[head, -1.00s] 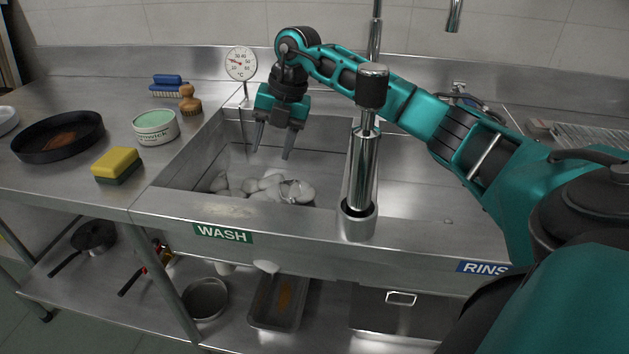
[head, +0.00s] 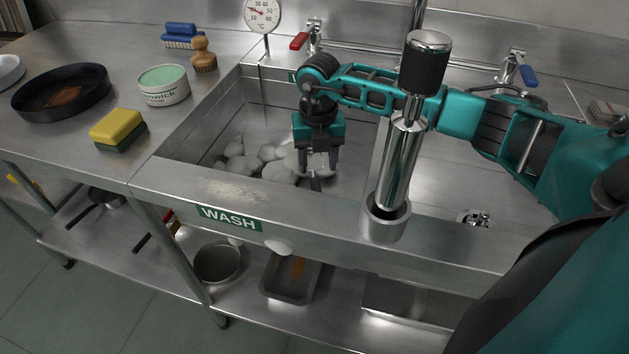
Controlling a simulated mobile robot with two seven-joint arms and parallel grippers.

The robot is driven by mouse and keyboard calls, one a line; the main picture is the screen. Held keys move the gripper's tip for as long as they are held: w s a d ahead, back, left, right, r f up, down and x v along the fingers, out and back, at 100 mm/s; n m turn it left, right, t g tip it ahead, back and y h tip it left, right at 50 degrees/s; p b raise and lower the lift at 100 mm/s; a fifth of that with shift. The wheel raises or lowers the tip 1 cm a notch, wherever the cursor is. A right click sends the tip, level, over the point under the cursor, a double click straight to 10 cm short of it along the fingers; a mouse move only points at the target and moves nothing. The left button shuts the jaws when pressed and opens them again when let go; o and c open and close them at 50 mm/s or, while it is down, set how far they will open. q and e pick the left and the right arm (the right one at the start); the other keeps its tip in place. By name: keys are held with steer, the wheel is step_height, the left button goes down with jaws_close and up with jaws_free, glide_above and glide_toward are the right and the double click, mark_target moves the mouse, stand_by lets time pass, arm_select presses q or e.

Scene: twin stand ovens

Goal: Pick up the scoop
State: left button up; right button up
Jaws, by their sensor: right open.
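My right gripper (head: 318,172) is open and points down into the wash basin (head: 200,150), low over a pile of white foam-like lumps (head: 270,168). A small dark grey metallic piece (head: 315,184) shows just below and between its fingertips. It looks like part of the scoop, but the gripper and the lumps hide most of it. I cannot tell whether the fingers touch it. My left gripper is not in view.
A chrome post (head: 395,185) stands right of the gripper, close to my forearm. The basin's front rim (head: 300,207) is nearby. A sponge (head: 118,129), a green-topped tub (head: 163,85), brushes (head: 203,55) and a black pan (head: 62,92) stand on the left counter.

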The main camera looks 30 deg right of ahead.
mark_target(315, 183)
steer(key=f, duration=0.5)
steer(key=f+b, duration=0.1)
steer(key=f, duration=0.2)
steer(key=shift+w+a, duration=0.1)
steer(key=shift+a, duration=0.15)
steer(key=shift+r, duration=0.1)
jaws_close()
